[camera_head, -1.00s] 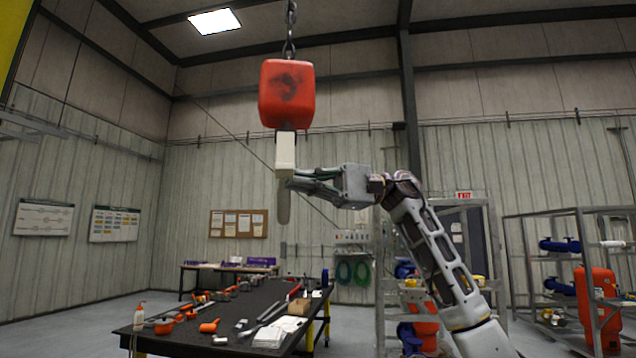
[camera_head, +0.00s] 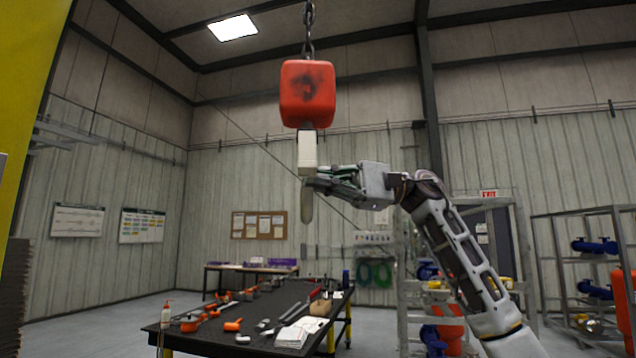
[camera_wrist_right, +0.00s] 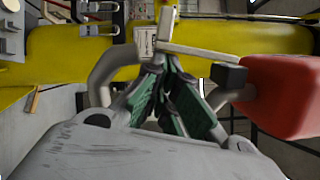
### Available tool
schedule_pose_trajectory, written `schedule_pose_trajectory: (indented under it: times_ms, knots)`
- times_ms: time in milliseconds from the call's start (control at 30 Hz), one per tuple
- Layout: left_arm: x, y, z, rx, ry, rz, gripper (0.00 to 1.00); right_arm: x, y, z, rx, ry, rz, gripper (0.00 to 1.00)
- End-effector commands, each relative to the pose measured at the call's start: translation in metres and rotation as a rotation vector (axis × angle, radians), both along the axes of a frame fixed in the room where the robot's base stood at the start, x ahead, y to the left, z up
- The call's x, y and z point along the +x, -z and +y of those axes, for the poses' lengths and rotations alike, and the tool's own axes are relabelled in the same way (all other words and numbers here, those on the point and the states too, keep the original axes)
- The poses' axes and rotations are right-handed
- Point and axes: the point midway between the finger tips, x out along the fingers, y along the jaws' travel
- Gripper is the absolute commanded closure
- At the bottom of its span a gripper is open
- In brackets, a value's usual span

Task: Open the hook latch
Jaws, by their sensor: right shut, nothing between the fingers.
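A red hook block (camera_head: 308,95) hangs from a chain (camera_head: 309,30). Under it are a pale latch bar (camera_head: 307,150) and a grey hook (camera_head: 307,210), seen nearly edge-on. My right gripper (camera_head: 310,184) is beside the hook, just below the pale bar. In the right wrist view its fingers (camera_wrist_right: 160,75) are shut and empty, with their tips close to the left end of the latch bar (camera_wrist_right: 200,52). I cannot tell whether they touch it. The fingers hide part of the curved hook (camera_wrist_right: 101,75). The red block (camera_wrist_right: 285,95) is at the right. My left gripper is not in view.
A dark workbench (camera_head: 265,308) with orange tools and papers stands below and behind the hook. Metal racks (camera_head: 580,255) stand at the right. A yellow structure (camera_head: 30,90) is at the left edge. The air around the block is clear.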

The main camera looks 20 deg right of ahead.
Motion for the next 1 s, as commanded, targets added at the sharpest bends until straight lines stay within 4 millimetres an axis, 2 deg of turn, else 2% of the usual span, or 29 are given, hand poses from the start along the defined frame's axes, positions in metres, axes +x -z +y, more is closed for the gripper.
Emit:
schedule_pose_trajectory:
  times_ms: [100, 333, 1000]
  knots:
    - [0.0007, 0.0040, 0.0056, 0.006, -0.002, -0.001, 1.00, -0.0029, 0.0018, 0.0003, 0.014, 0.000, 0.053, 1.00]
    - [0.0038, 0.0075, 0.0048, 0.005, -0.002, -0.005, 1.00, -0.0059, 0.0019, 0.0011, 0.037, -0.002, 0.132, 1.00]
    - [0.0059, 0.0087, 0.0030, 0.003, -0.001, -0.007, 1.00, -0.0095, 0.0020, -0.0021, 0.041, -0.004, 0.142, 1.00]
